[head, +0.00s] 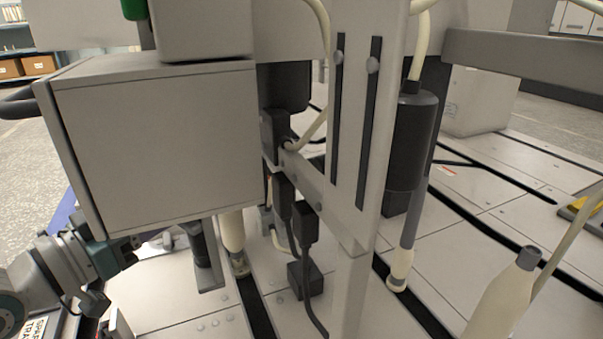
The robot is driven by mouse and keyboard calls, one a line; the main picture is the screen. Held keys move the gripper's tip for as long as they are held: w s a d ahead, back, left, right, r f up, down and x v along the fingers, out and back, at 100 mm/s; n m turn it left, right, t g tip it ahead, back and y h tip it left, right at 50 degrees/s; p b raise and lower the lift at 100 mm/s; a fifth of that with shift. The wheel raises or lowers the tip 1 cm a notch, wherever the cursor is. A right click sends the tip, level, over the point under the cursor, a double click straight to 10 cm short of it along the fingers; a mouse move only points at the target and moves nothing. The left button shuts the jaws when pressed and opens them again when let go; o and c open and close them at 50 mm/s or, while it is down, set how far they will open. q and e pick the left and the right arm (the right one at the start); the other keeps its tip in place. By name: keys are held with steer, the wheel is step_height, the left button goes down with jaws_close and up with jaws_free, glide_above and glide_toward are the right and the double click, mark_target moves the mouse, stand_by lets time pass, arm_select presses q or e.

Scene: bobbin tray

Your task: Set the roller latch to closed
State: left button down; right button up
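I cannot make out a roller latch for sure in the head view, so its position cannot be told. A pale grey box-shaped housing (160,145) of the machine fills the left side, with a dark handle (18,103) at its far left. My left gripper (128,250) is at the lower left, just under the housing's lower left corner. Its fingers are small, dark and partly hidden, so I cannot tell whether they are open or touching anything. My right gripper is not in view.
A pale upright plate (352,120) with two dark slots stands in the middle, beside a dark cylinder (411,140). Pale panels (470,225) at the right are mostly clear.

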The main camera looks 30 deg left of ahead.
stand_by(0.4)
arm_select(q)
steer(key=c, duration=0.8)
jaws_free()
steer(key=shift+r, duration=0.1)
